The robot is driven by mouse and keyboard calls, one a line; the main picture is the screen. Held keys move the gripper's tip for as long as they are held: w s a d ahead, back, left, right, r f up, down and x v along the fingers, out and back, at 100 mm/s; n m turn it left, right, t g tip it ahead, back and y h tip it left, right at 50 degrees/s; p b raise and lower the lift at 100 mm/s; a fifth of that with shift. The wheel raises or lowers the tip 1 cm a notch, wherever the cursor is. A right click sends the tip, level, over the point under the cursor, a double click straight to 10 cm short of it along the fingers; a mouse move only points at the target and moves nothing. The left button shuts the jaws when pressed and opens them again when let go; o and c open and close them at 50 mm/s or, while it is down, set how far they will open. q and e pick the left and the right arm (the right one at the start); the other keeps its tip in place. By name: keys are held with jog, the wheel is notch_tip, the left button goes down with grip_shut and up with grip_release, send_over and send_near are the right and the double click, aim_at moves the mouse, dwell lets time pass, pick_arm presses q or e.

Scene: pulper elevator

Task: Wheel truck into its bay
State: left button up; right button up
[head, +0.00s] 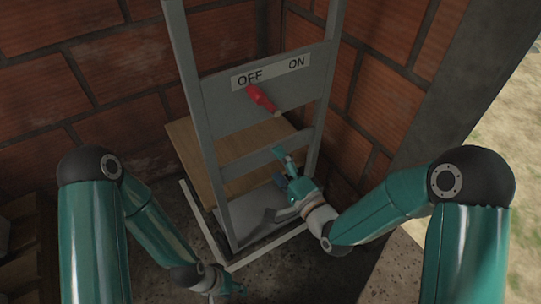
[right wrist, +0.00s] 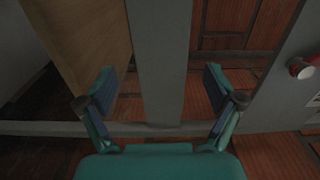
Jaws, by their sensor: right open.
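The grey truck frame (head: 207,150) stands upright in the brick corner, with two long rails and flat crossbars. Its lower end is near a pale outline (head: 204,230) on the floor, which may mark the bay. My right gripper (head: 278,186) is open at the frame's lower right side. In the right wrist view the open fingers (right wrist: 158,82) stand either side of a grey upright bar (right wrist: 160,60); contact cannot be told. My left gripper (head: 231,287) is low, in front of the frame, at the bottom edge; its jaws are too small to read.
A grey panel with an OFF/ON label (head: 270,72) and a red lever (head: 262,98) spans the rails. The lever's handle also shows in the right wrist view (right wrist: 303,68). A wooden box (head: 187,143) is behind the frame. Brick walls close the back; grass lies at right.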

aim_at(271, 157)
jog(key=x, duration=0.5)
jog(key=shift+f, duration=0.15)
jog(key=c, duration=1.6)
grip_shut()
jog(key=shift+f+b, duration=0.15)
jog(key=shift+b, duration=0.25)
